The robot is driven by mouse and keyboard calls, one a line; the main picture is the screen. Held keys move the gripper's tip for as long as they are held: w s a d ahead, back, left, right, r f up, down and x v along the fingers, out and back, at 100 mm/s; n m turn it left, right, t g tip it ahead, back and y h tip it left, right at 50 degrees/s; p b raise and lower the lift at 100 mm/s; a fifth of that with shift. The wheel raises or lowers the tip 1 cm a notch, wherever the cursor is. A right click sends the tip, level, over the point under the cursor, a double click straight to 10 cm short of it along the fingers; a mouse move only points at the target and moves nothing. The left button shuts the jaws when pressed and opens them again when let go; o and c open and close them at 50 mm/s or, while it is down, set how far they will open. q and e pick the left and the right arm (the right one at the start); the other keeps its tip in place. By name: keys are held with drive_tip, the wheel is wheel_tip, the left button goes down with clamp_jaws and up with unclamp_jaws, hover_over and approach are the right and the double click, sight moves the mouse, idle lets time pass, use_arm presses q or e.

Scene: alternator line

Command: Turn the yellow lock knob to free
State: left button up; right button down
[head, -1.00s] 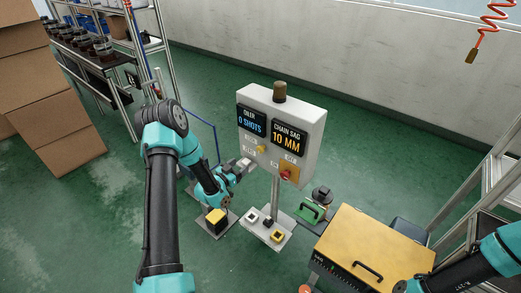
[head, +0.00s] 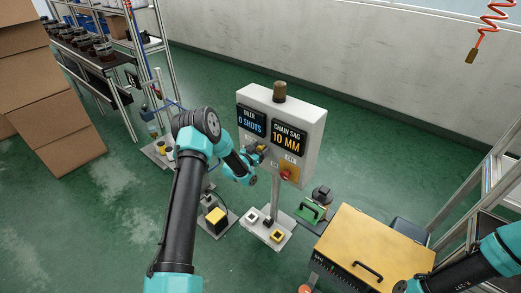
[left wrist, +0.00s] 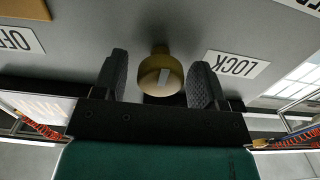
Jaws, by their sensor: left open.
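The yellow lock knob (left wrist: 161,74) sits on the grey panel face, with a pale mark on its front, in the left wrist view. A LOCK label (left wrist: 237,65) is to its right there, upside down. My left gripper (head: 258,151) is at the control box (head: 311,130) in the head view and largely hides the knob. In the left wrist view its two dark fingers are open, one on each side of the knob, with gaps visible. The knob's mark lies roughly upright in that view. My right gripper is out of view.
A red rotary switch (head: 289,172) on a yellow plate is just right of my left gripper. Another label (left wrist: 20,40) is left of the knob. A yellow-lidded case (head: 372,245) is at lower right.

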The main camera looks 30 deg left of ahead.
use_arm(q)
drive_tip(key=shift+w, duration=0.15)
drive_tip(key=shift+c, duration=0.2)
drive_tip(key=c, duration=0.8)
drive_tip(key=shift+n, duration=0.4)
drive_tip(key=n, duration=0.7)
drive_tip(key=shift+a+n, duration=0.1)
drive_tip(key=shift+n, duration=0.3)
drive_tip(key=n, duration=0.4)
drive_tip(key=shift+f+n, duration=0.15)
drive_tip(key=shift+n, duration=0.15)
drive_tip(key=n, duration=0.4)
drive_tip(key=shift+n, duration=0.4)
